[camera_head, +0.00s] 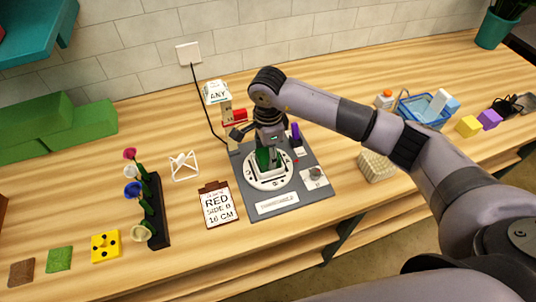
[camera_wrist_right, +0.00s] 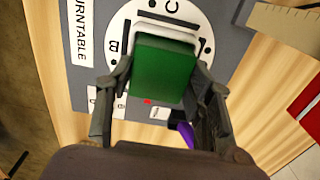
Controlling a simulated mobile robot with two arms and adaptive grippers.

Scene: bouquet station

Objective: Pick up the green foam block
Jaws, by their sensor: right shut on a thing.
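The green foam block (camera_head: 263,159) is at the turntable (camera_head: 268,183), between the fingers of my right gripper (camera_head: 270,150). In the right wrist view the green block (camera_wrist_right: 163,72) fills the space between the two fingers of the right gripper (camera_wrist_right: 160,90), one on each side, and they are shut on it. A white holder (camera_wrist_right: 166,30) shows just past the block's edge, over the turntable disc. I cannot tell whether the block sits in this holder or is clear of it. My left gripper is not in view.
Larger green blocks (camera_head: 75,122) lie at the far left. A black rack with flowers (camera_head: 153,210) and a "RED SIDE B 16 CM" card (camera_head: 217,205) stand left of the turntable. A blue basket (camera_head: 425,110) is at the right.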

